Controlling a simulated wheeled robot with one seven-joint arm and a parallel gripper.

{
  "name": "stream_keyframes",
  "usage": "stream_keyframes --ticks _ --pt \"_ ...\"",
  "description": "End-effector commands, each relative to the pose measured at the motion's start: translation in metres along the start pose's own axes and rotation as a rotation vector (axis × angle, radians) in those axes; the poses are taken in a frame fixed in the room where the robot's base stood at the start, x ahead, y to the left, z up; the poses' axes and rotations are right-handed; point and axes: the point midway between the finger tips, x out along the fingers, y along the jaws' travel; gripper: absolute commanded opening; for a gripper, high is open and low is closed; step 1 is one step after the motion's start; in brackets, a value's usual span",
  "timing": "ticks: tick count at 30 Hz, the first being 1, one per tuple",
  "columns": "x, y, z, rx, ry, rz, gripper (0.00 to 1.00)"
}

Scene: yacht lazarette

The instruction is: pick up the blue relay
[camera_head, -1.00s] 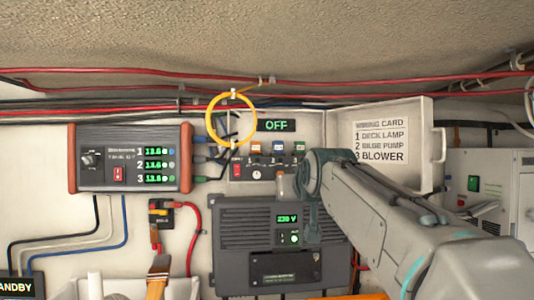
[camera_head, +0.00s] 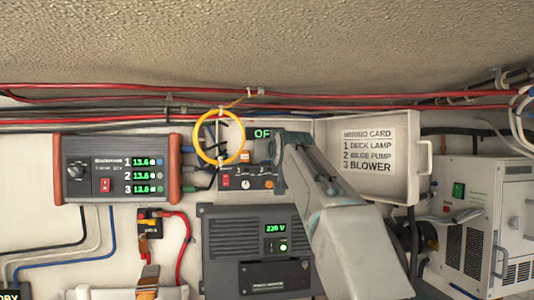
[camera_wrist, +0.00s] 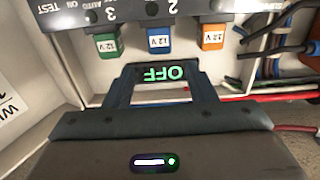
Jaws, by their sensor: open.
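The blue relay (camera_wrist: 157,39), marked 12 V, sits plugged in a row under the dark panel in the wrist view. A green relay (camera_wrist: 107,44) is on its left and an orange relay (camera_wrist: 212,36) on its right. My gripper (camera_wrist: 161,88) is open and empty, its two fingers pointing at the row, apart from the blue relay and roughly lined up with it. The lit OFF display (camera_wrist: 162,73) shows between the fingers. In the head view my arm covers the blue and green relays; the orange relay (camera_head: 244,155) shows beside it.
A yellow cable loop (camera_head: 220,137) hangs at the box's left edge. The open lid with the wiring card (camera_head: 368,150) stands right of my arm. An inverter (camera_head: 240,235) is below. Dark cables (camera_wrist: 275,45) run close to the right of the relays.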

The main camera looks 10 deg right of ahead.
Motion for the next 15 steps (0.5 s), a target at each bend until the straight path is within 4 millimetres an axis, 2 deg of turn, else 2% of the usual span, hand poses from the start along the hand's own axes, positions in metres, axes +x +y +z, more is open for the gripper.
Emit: stream_keyframes --ticks 5,15 --pt "0.01 0.0 0.0 0.0 -0.002 0.0 0.51" --pt "0.051 -0.001 0.005 -0.001 -0.002 0.0 0.51"
